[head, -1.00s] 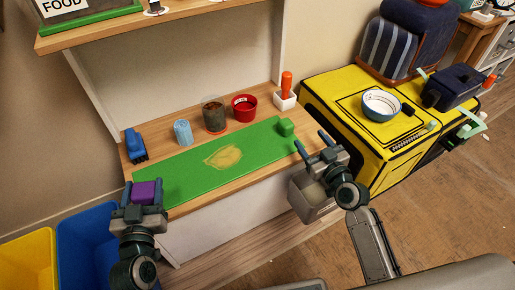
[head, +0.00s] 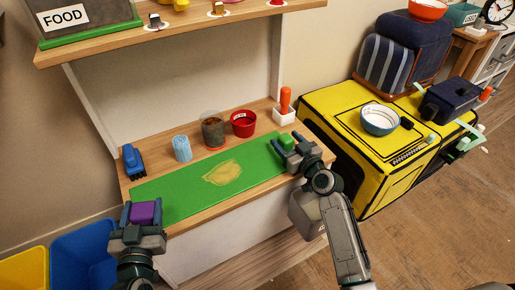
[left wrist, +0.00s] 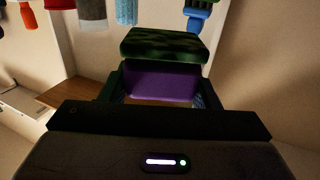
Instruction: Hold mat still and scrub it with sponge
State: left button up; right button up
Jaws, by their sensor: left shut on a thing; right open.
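The green mat (head: 180,192) lies flat on the wooden worktop, with a yellowish stain (head: 222,173) near its middle. A small green block (head: 287,141) stands at the mat's right end. My right gripper (head: 289,145) is open with its fingers at the block, one on either side; contact cannot be told. My left gripper (head: 142,213) is shut on the sponge (head: 143,212), at the mat's left front end. In the left wrist view the sponge (left wrist: 160,80) is purple with a dark green pad on its far side. Whether it touches the mat is unclear.
Along the back of the worktop stand a blue brush (head: 133,161), a light blue cylinder (head: 182,148), a dark-filled glass (head: 213,130), a red bowl (head: 243,123) and an orange-handled tool in a white holder (head: 284,112). Blue (head: 84,257) and yellow bins are at lower left.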

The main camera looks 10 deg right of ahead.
jog(key=shift+w+a, duration=0.1)
jog(key=shift+w, duration=0.25)
jog(key=c, duration=1.1)
